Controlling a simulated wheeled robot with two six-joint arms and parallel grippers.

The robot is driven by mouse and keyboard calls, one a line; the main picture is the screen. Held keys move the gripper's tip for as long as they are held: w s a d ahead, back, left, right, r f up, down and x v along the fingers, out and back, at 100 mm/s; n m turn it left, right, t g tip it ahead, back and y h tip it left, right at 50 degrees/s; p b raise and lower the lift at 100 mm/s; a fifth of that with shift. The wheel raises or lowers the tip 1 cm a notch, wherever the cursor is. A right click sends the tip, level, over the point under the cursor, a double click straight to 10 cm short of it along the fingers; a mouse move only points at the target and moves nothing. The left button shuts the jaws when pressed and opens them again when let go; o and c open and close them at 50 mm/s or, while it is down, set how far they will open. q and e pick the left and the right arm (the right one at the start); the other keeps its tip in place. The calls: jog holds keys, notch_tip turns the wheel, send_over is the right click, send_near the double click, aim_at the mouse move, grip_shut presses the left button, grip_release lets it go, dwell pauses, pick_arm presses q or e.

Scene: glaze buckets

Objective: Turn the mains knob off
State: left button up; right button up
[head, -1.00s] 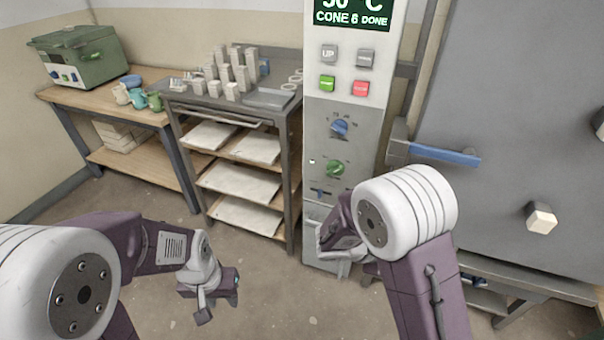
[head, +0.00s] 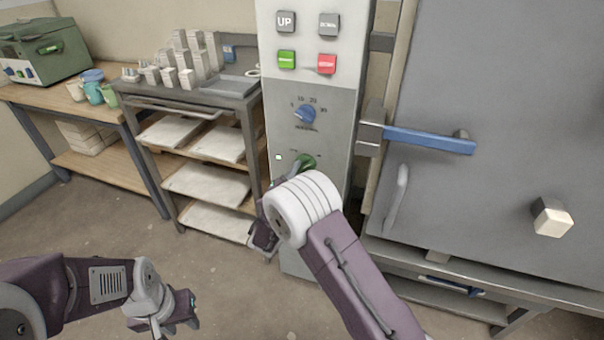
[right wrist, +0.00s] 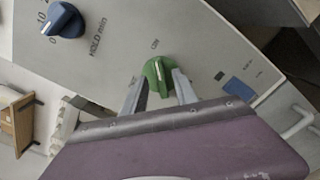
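The mains knob appears to be the green knob (head: 307,161) low on the grey control panel (head: 340,135). In the right wrist view the green knob (right wrist: 157,72) has its white pointer line towards the upper marking. My right gripper (right wrist: 160,82) is at the panel with one finger on each side of this knob; the fingers look spread, and contact is unclear. In the head view my right wrist hides most of this gripper (head: 296,171). My left gripper (head: 186,311) hangs low over the floor, away from the panel; its opening is not clear.
A blue dial (head: 304,114) and several push buttons sit above the green knob. A small blue switch (right wrist: 237,87) is beside it. The kiln door (head: 500,90) with a blue handle (head: 430,140) stands right. A shelf cart (head: 185,100) stands left.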

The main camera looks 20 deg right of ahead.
jog(key=shift+w+d, duration=0.3)
jog(key=shift+w, duration=0.15)
grip_shut()
jog(key=shift+r+n, duration=0.1)
jog(key=shift+n, duration=0.2)
jog(key=n+p, duration=0.2)
jog(key=n, duration=0.1)
jog(key=shift+a+r+n, duration=0.1)
jog(key=shift+r+n, duration=0.05)
jog(key=shift+n, duration=0.25)
jog(key=n+p, duration=0.3)
jog(key=n, duration=0.2)
jog(key=shift+w+a+n, duration=0.1)
jog(key=shift+a+n, duration=0.05)
jog(key=shift+n, duration=0.15)
jog(key=n+p, duration=0.2)
jog(key=n, duration=0.2)
jog(key=shift+w+a+p, duration=0.1)
jog(key=shift+p, duration=0.3)
jog(key=shift+f+n+p, duration=0.2)
jog(key=shift+n+p, duration=0.6)
jog(key=shift+n, duration=1.1)
